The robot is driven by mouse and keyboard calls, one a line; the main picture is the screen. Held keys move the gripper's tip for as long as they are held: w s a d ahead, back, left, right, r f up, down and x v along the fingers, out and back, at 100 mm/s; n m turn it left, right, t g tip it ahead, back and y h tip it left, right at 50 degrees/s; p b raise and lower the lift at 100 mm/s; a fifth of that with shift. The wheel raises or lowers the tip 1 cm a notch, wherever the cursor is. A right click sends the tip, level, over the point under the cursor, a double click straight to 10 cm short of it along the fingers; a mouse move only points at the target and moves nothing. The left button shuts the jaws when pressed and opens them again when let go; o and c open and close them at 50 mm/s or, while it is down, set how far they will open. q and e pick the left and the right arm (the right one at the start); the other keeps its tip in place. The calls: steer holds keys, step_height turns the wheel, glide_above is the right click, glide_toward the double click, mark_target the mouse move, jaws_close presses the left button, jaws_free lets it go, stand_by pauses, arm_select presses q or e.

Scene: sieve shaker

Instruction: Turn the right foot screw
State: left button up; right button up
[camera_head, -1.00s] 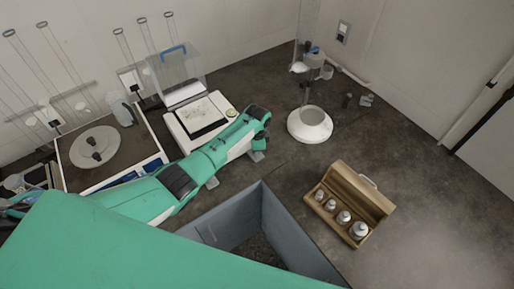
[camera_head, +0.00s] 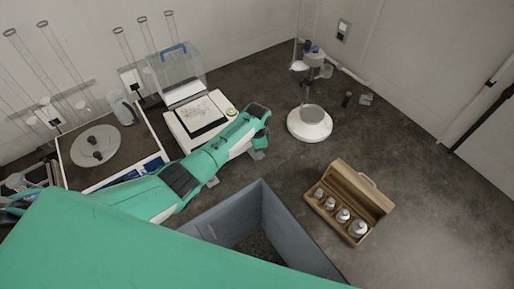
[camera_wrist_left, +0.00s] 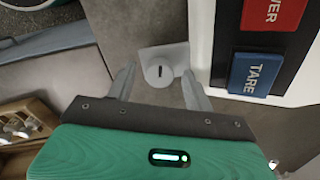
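The foot screw (camera_wrist_left: 160,72) is a round light-grey knob with a dark slot mark, on a pale tab beside the balance (camera_wrist_left: 201,45) in the left wrist view. My left gripper (camera_wrist_left: 159,76) is open. Its two fingers stand on either side of the screw, with small gaps visible; contact cannot be told. In the head view the white balance (camera_head: 177,126) stands near the back wall, and my left arm reaches along its front. Its fingertips are not clear there. The blue TARE button (camera_wrist_left: 256,74) and a red button (camera_wrist_left: 272,13) show close by. My right gripper is not in view.
A clear cover with a blue handle (camera_head: 174,48) stands behind the balance. A tray with a round plate (camera_head: 93,150) is at left. A wooden weight box (camera_head: 343,218), a stand with a white round base (camera_head: 310,133) and a grey open bin (camera_head: 282,222) lie to the right.

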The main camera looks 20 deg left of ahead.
arm_select(q)
steer(key=shift+r, duration=0.1)
step_height(320, 180, up, 14)
steer(key=b, duration=0.3)
steer(key=shift+s+f, duration=0.2)
steer(key=shift+s+d+f, duration=0.1)
steer(key=shift+d, duration=0.05)
stand_by(0.5)
